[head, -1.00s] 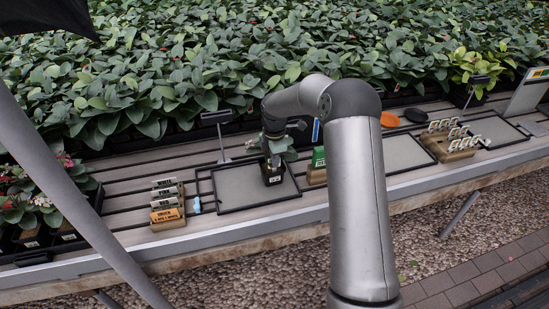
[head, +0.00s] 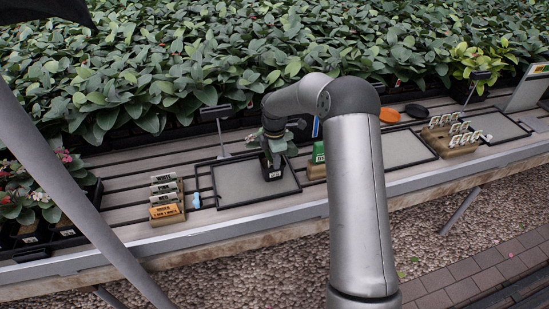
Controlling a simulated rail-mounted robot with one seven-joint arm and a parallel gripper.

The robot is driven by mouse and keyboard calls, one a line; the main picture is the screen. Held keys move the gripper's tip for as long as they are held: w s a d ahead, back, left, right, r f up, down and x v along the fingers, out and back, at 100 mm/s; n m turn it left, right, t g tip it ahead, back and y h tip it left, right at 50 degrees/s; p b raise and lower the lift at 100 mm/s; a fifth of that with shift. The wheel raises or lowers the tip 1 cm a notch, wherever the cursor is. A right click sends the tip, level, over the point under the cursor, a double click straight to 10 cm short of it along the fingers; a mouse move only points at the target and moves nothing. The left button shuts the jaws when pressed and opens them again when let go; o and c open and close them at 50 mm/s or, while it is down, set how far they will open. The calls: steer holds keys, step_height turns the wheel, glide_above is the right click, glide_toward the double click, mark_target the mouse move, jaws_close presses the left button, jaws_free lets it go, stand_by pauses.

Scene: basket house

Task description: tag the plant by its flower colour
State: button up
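A small black pot (head: 271,172) with a white label stands on or just above the left grey tray (head: 240,185). Dark green leaves (head: 289,147) show around my gripper; no flower can be made out on this plant. My gripper (head: 273,147) is right over the pot, and leaves and its own wrist hide the fingertips, so I cannot tell whether it holds anything. The upper tags appear to read WHITE, PINK and RED.
A green block (head: 318,153) in a wooden holder stands right of the tray. Further right are a second grey tray (head: 405,148), a wooden rack of white labels (head: 452,137) and orange and black discs (head: 389,115). Dense foliage fills the back; potted flowers stand at left.

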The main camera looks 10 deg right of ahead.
step_height(320, 180, up, 17)
steer(key=b, duration=0.1)
steer(key=s+a+r+m+h, duration=0.1)
steer(key=s+a+r+m, duration=0.15)
steer(key=s+m, duration=1)
steer(key=s+d+f+m, duration=0.1)
steer(key=s+f+m, duration=0.1)
steer(key=s, duration=1.1)
steer(key=s+f+m+y, duration=0.1)
steer(key=s+f+m, duration=0.2)
steer(key=s, duration=1)
steer(key=shift+s+d+f+m, duration=0.3)
steer(key=shift+d+m, duration=0.05)
steer(key=shift+m, duration=0.4)
